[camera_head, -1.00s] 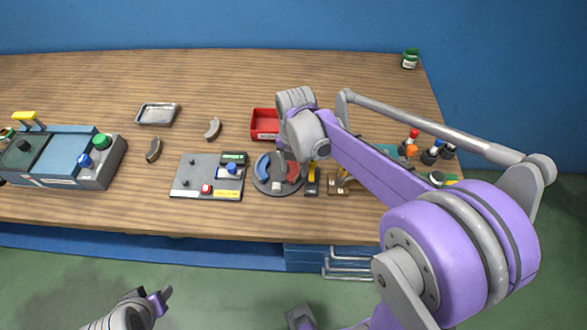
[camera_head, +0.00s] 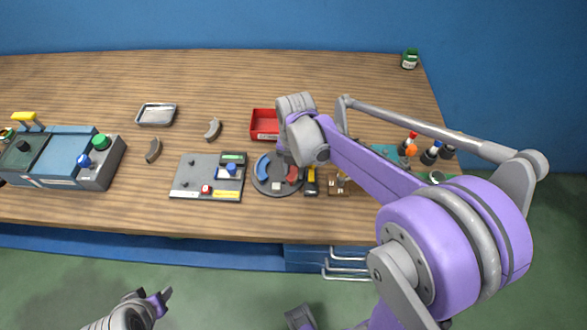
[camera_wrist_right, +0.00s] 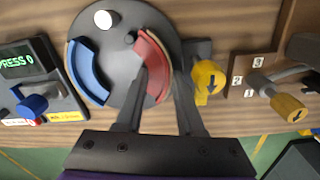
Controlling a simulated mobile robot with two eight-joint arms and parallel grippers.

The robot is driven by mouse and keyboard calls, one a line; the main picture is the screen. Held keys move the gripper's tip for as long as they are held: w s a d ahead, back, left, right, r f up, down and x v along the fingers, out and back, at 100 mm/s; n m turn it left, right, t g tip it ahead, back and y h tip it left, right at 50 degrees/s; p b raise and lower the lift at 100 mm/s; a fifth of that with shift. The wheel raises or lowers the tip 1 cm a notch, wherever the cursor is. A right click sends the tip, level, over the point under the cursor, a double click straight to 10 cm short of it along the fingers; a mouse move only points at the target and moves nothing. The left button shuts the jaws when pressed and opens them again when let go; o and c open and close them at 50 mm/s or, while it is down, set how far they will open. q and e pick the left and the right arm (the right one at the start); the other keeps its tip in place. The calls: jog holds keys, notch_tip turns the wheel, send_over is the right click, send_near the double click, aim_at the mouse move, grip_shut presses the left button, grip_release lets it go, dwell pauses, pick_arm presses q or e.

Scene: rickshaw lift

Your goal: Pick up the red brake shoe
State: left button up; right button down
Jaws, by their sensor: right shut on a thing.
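The red brake shoe (camera_wrist_right: 153,62) is a curved red piece with a tan lining edge on the right side of a round dark plate (camera_wrist_right: 112,98). In the head view the red brake shoe (camera_head: 293,174) shows just below my right wrist. My right gripper (camera_wrist_right: 160,75) is shut on the red shoe, one finger on each side of it. The shoe is over the plate; I cannot tell whether it still touches it. A blue brake shoe (camera_wrist_right: 89,72) lies on the plate's left side. My left gripper (camera_head: 161,298) is low at the left, over the floor, with its fingers apart.
A grey panel with a display (camera_head: 190,178) lies left of the plate. A yellow-ended tool (camera_wrist_right: 208,80) is close on the right. A red bin (camera_head: 263,124) stands behind the plate. Two grey-brown shoes (camera_head: 212,130) and a metal tray (camera_head: 157,108) lie farther left.

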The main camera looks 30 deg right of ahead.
aim_at(294, 172)
notch_tip(294, 172, up, 10)
jog(key=shift+p, duration=0.4)
dwell(0.7)
